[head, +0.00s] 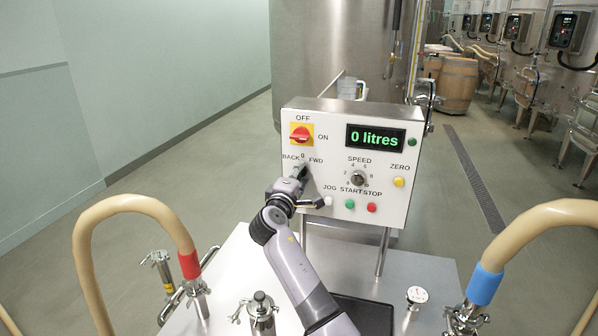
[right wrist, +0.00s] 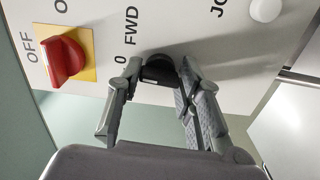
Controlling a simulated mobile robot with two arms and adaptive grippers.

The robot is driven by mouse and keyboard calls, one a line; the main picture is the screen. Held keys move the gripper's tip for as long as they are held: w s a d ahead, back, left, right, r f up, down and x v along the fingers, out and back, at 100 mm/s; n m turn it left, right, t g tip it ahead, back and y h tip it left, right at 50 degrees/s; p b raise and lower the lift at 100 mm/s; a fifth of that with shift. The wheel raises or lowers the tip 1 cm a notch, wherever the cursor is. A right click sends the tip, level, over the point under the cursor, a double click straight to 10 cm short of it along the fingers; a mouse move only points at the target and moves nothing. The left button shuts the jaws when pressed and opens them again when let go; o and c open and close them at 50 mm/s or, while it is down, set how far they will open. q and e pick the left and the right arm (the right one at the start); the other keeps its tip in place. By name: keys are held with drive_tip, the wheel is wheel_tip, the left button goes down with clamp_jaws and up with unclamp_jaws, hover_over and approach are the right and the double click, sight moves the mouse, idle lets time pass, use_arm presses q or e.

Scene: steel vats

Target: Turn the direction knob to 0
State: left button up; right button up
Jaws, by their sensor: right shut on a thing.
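The white control panel (head: 330,150) stands upright, with the direction knob (head: 303,168) at its left under the labels BACK, 0 and FWD. My right gripper (head: 301,179) is at this knob and covers much of it. In the right wrist view, the dark knob (right wrist: 158,72) sits between the two fingers of my right gripper (right wrist: 157,80), which is shut on it. The 0 and FWD labels show beside it there. Which way its pointer faces is hidden. My left gripper is not in view.
A red OFF/ON switch (head: 301,133) sits just above the knob. The display (head: 375,138) reads 0 litres. The speed knob (head: 358,178) and several buttons are to the right. Beige hoses rise at left (head: 140,203) and right (head: 545,215).

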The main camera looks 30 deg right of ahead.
drive_tip(key=shift+a+f+n, duration=0.15)
drive_tip(key=shift+f+n, duration=0.05)
drive_tip(key=shift+n, duration=0.3)
drive_tip(key=o, duration=0.8)
drive_tip(key=shift+o, duration=1.2)
drive_tip(key=shift+a+r, duration=0.1)
drive_tip(key=shift+o, duration=0.6)
drive_tip(key=v, duration=1.2)
